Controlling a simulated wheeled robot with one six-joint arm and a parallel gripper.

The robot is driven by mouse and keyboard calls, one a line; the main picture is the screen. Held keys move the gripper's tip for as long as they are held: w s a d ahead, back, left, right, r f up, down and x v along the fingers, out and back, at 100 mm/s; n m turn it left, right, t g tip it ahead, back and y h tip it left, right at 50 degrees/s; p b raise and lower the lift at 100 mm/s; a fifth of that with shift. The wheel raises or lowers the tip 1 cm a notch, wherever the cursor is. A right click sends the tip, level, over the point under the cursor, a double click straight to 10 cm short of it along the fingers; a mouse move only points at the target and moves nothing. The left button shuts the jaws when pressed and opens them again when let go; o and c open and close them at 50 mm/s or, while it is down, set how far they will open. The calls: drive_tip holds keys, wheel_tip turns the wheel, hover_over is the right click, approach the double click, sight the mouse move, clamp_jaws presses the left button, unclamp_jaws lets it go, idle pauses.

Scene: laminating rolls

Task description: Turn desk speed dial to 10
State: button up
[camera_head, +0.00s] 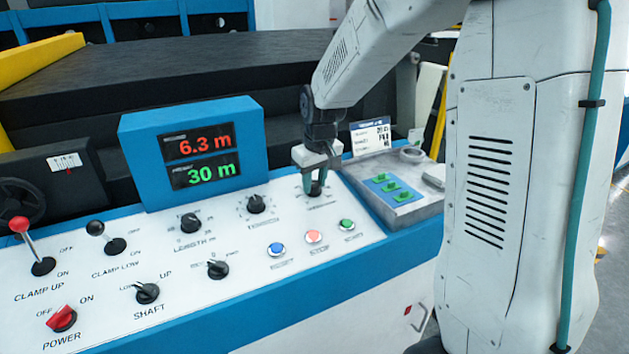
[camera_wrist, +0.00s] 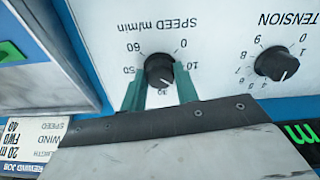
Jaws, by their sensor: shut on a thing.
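The black desk speed dial (camera_wrist: 159,68) shows upside down in the wrist view, on a white panel marked SPEED m/min. Its scale shows 0, 10, 30, 50 and 60. A pale pointer mark seems to lie on the side between 30 and 10, but its exact reading is unclear. My gripper (camera_wrist: 160,84) is shut on the dial, with one green finger on each side of the knob. In the head view, my gripper (camera_head: 316,178) comes down onto the dial (camera_head: 316,188) at the right end of the upper knob row; the fingers partly hide it.
The tension dial (camera_head: 256,204) is beside it, then the length dial (camera_head: 191,222). Blue, red and green buttons (camera_head: 313,237) lie in front. The display (camera_head: 196,155) reads 6.3 m and 30 m.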

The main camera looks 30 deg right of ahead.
sight(318, 187)
drive_tip(key=n, duration=0.7)
drive_tip(key=shift+d, duration=0.1)
idle(0.5)
drive_tip(key=o, duration=1)
drive_tip(key=shift+r, duration=0.1)
drive_tip(key=r, duration=0.2)
drive_tip(key=s+r, duration=0.1)
drive_tip(key=r, duration=0.4)
drive_tip(key=shift+s+r, duration=0.15)
drive_tip(key=shift+r, duration=0.15)
